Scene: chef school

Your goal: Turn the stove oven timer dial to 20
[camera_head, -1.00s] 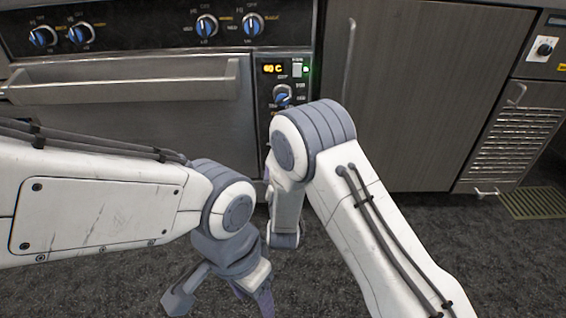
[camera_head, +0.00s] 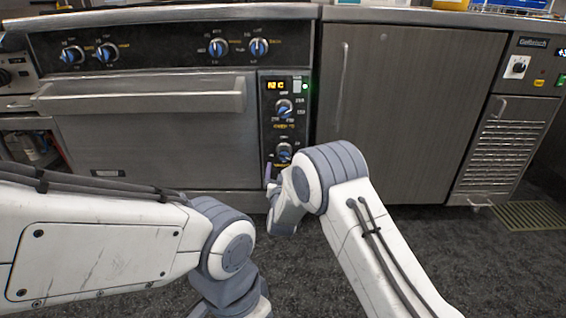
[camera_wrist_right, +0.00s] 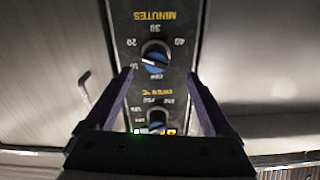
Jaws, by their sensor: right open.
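The oven timer dial (camera_head: 284,152) is the lower blue-and-black knob on the narrow control panel right of the oven door. In the right wrist view the timer dial (camera_wrist_right: 155,57) appears upside down, with "MINUTES" and numbers around it. A pale line crosses its blue grip; I cannot tell which mark it points to. My right gripper (camera_wrist_right: 158,73) is open, its two purple fingers on either side of the panel in that view, with the dial between and just beyond the tips. I cannot tell contact. In the head view the right gripper (camera_head: 269,174) is mostly hidden by its arm. My left gripper is below the frame.
The oven door handle (camera_head: 140,101) juts out to the left. A flat cabinet door (camera_head: 410,110) stands to the right. Dark floor lies in front.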

